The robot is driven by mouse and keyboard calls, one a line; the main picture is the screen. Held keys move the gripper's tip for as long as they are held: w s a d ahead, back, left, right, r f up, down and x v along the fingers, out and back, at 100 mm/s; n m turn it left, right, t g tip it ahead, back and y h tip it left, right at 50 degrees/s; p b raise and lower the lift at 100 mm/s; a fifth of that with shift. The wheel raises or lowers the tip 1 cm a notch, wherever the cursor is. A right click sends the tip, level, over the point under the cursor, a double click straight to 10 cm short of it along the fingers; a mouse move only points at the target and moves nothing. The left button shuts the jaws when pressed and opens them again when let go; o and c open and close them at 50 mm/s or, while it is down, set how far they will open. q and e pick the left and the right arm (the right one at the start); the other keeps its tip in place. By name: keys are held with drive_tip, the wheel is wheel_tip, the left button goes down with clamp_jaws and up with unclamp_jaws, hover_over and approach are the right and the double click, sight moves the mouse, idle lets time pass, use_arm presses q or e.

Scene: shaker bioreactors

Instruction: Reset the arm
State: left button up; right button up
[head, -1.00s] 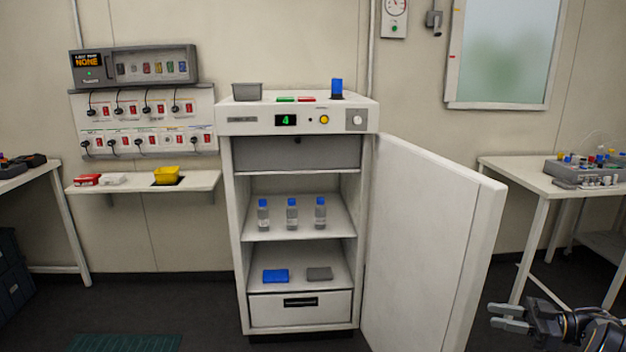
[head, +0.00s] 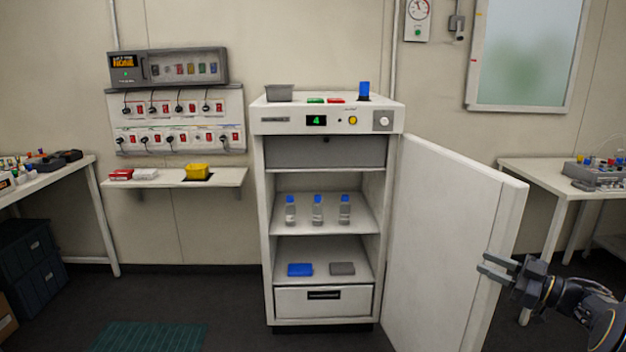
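My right gripper (head: 486,265) is at the lower right, in front of the edge of the open white cabinet door in the picture. Its two grey fingers are a little apart with nothing between them. I cannot tell whether it touches the door (head: 440,240). My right arm comes in from the lower right corner. My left gripper is not in view.
The white cabinet (head: 325,308) holds blue-capped bottles (head: 317,210) on its middle shelf, with a blue block (head: 300,270) and a grey block (head: 342,268) below. A wall shelf (head: 225,177) and side tables flank it. Floor in front looks clear, with a green mat (head: 150,337).

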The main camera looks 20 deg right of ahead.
drive_tip(key=w+a+r+m+t+h+p, duration=0.1)
drive_tip(key=w+a+r+m+h+p, duration=0.15)
drive_tip(key=r+m+h, duration=0.4)
drive_tip(key=w+a+r+m+t+h+p, duration=0.1)
drive_tip(key=a+r+m+t+h+p, duration=0.2)
drive_tip(key=r+h, duration=0.7)
drive_tip(key=s+a+f+g+y+p, duration=0.1)
drive_tip(key=s+a+f+g+y, duration=0.2)
drive_tip(key=s+a, duration=0.6)
drive_tip(key=s+a+f+m+g+y+p, duration=0.1)
drive_tip(key=s+a+f+g+y, duration=0.2)
drive_tip(key=s+a+f+g, duration=0.3)
drive_tip(key=s+a+f+g+y+p, duration=0.1)
drive_tip(key=s+a+f+g+y, duration=0.3)
drive_tip(key=s+a, duration=0.9)
wheel_tip(320, 180, down, 2)
drive_tip(key=a+g, duration=0.1)
drive_tip(key=a, duration=0.1)
drive_tip(key=shift+s+a, duration=0.25)
drive_tip(key=shift+a, duration=0.05)
drive_tip(key=shift+w+f, duration=0.1)
